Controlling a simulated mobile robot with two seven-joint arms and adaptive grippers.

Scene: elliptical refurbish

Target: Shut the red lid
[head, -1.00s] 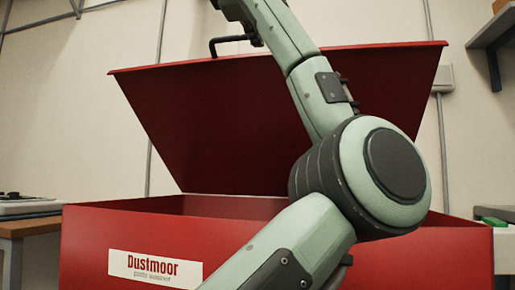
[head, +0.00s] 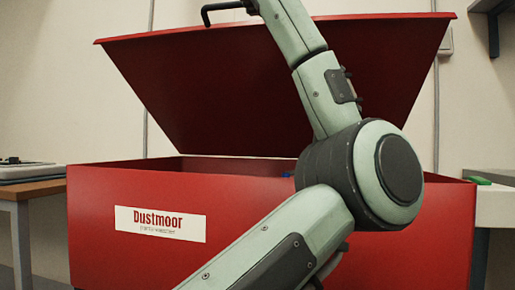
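The red lid (head: 215,95) stands raised and open at the back of a large red box (head: 100,220) with a white "Dustmoor" label. Its upper edge leans toward me and its underside faces me. One of my arms rises from the bottom, bends right of centre and passes in front of the lid to the top edge near the handle. My other gripper is not in view.
A wooden-topped table (head: 35,189) with flat equipment stands at the left. A pale bench with a green object (head: 478,180) is at the right. A small blue thing (head: 287,174) shows at the box opening. A dark shelf bracket hangs at upper right.

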